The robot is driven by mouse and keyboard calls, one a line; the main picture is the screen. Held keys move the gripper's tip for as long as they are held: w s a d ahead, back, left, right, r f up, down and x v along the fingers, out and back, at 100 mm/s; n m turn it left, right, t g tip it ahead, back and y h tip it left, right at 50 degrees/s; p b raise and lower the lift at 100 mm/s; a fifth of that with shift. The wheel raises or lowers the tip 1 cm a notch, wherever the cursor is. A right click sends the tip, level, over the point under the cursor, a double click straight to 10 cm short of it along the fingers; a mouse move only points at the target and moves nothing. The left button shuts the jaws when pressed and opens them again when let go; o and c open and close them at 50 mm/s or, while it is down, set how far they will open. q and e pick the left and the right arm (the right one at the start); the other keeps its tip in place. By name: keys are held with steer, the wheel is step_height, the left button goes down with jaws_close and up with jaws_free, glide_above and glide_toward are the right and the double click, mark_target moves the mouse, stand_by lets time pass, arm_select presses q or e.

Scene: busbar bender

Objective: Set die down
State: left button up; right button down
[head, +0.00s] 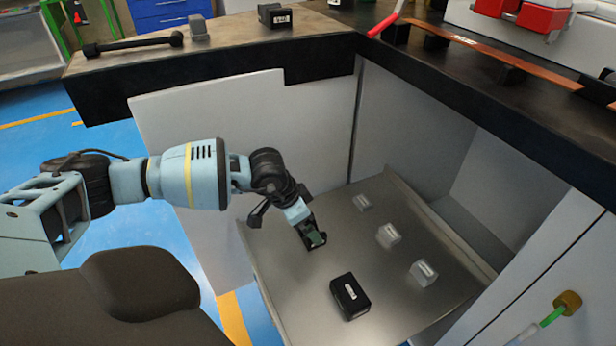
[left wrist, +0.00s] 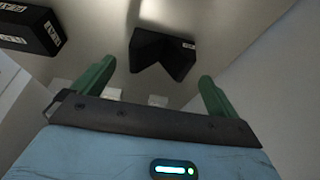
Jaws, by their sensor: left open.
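My left gripper (head: 313,236) reaches down over the grey metal drawer (head: 290,285). In the left wrist view its green fingers (left wrist: 157,70) stand wide apart. A black die with a V-shaped notch (left wrist: 162,52) and a small white label sits in front of the opening between the fingers, and no finger visibly clamps it. In the head view that die is mostly hidden by the gripper; only dark edges show at the fingers. A second black die (head: 350,296) with a white label lies on the drawer nearer me; a labelled black block (left wrist: 28,30) also shows in the left wrist view.
Three small grey blocks (head: 388,235) stand in a row along the drawer's right side. The cabinet's white panel (head: 215,120) and dark worktop edge (head: 320,65) rise behind. A black block (head: 275,16) and a copper bar (head: 480,50) lie on the worktop.

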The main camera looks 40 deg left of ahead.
arm_select(q)
steer(key=p+v, duration=0.1)
steer(key=v, duration=0.7)
steer(key=shift+d, duration=0.1)
